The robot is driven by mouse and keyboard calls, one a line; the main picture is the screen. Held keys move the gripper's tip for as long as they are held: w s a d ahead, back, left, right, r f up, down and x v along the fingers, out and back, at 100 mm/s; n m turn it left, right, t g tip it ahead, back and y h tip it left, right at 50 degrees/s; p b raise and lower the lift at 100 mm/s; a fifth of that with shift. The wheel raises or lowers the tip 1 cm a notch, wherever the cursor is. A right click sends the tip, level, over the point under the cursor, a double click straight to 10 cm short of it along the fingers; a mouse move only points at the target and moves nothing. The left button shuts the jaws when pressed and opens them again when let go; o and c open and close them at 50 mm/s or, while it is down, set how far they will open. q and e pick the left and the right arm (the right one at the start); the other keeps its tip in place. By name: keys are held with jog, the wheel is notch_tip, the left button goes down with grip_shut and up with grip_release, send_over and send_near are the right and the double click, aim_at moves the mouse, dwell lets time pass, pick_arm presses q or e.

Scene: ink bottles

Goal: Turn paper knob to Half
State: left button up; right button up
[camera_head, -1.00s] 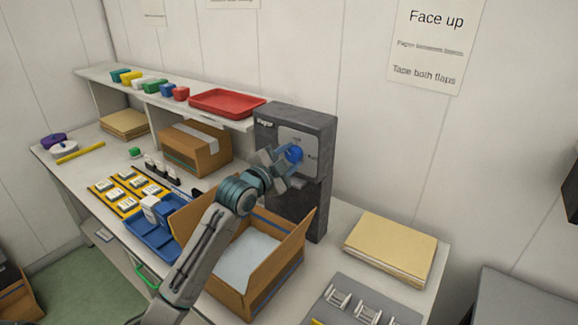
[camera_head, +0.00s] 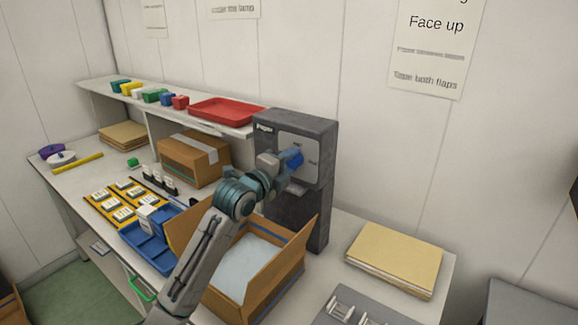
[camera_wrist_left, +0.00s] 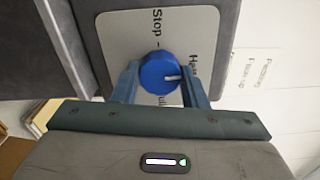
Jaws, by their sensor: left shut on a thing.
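The blue round paper knob (camera_head: 294,158) sits on the light plate (camera_head: 310,149) of the dark grey paper dispenser (camera_head: 320,210). My left gripper (camera_head: 288,163) is shut on the knob from the front and partly hides it in the head view. In the left wrist view, the knob (camera_wrist_left: 158,70) lies between the two blue fingers of my left gripper (camera_wrist_left: 160,84). The knob's white mark points right in that view, towards the side with the partly hidden "Half" label (camera_wrist_left: 194,62). "Stop" stands above the knob there; another label below is mostly covered. My right gripper is not in view.
An open cardboard box (camera_head: 290,262) stands below my left arm, in front of the dispenser. A red tray (camera_head: 222,111) lies on the shelf to the left. A stack of tan paper (camera_head: 395,258) lies to the right. White wall is behind the dispenser.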

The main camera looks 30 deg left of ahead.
pick_arm(q)
jog(key=shift+f, duration=0.15)
dwell(0.4)
jog(key=o, duration=1)
jog(key=shift+s, duration=0.15)
jog(key=shift+s, duration=0.25)
jog(key=s+b, duration=0.1)
jog(key=s, duration=0.2)
jog(key=s+a+b, duration=0.1)
jog(key=s, duration=0.2)
jog(key=s+b, duration=0.1)
jog(key=s, duration=0.3)
jog(key=shift+a+b, duration=0.2)
jog(key=shift+b, duration=0.2)
